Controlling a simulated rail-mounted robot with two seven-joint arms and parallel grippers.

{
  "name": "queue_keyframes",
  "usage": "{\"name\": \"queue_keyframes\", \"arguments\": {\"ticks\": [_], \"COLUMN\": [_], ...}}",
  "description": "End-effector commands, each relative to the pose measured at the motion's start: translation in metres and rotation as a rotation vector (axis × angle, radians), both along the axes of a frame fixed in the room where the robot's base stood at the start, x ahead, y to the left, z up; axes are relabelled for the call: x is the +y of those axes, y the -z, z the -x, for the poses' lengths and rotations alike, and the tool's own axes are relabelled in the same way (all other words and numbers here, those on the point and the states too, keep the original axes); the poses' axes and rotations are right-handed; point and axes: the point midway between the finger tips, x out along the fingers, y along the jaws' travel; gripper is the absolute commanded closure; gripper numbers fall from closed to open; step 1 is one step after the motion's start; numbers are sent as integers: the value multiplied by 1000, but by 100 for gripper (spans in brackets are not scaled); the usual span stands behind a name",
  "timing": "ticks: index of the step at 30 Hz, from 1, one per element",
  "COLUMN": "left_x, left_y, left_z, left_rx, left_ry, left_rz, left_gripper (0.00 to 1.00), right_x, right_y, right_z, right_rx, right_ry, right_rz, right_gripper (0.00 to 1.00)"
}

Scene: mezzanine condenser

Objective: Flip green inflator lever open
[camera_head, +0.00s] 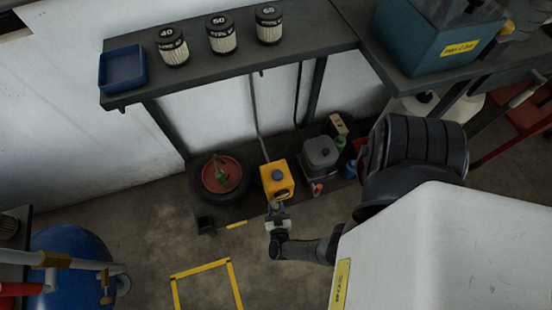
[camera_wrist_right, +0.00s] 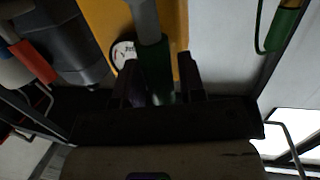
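A grey-topped part with a green sleeve (camera_wrist_right: 154,66) stands in front of the yellow canister in the right wrist view; I take it for the inflator lever, but cannot be sure. My right gripper (camera_wrist_right: 160,88) has its fingers on either side of the green sleeve; whether they press on it is too dark to tell. In the head view my right gripper (camera_head: 278,212) is just below the yellow canister (camera_head: 276,180) with its blue cap. Another green piece (camera_head: 220,172) stands on the red hub of a wheel. My left gripper is not in view.
The wheel (camera_head: 226,191) lies left of the canister, and a grey can (camera_head: 321,152) stands to its right. A workbench (camera_head: 295,30) with several filters overhangs behind. A blue tank (camera_head: 68,262) stands at lower left. The floor by the yellow outline (camera_head: 200,268) is clear.

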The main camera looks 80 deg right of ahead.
Motion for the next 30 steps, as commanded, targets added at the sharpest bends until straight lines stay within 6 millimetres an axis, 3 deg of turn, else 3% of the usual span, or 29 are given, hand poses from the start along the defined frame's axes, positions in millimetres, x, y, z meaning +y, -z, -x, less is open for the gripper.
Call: {"name": "queue_keyframes", "arguments": {"ticks": [8,21,30], "left_x": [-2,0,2], "left_y": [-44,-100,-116], "left_z": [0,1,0], "left_rx": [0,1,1], "left_ry": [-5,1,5], "left_rz": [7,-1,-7], "left_gripper": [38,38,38], "right_x": [-1,-11,-15], "right_y": [-44,-89,-103], "right_z": [-1,81,109], "right_rx": [0,3,2], "right_ry": [1,1,0], "right_rz": [0,0,1], "right_gripper": [63,63,63]}}
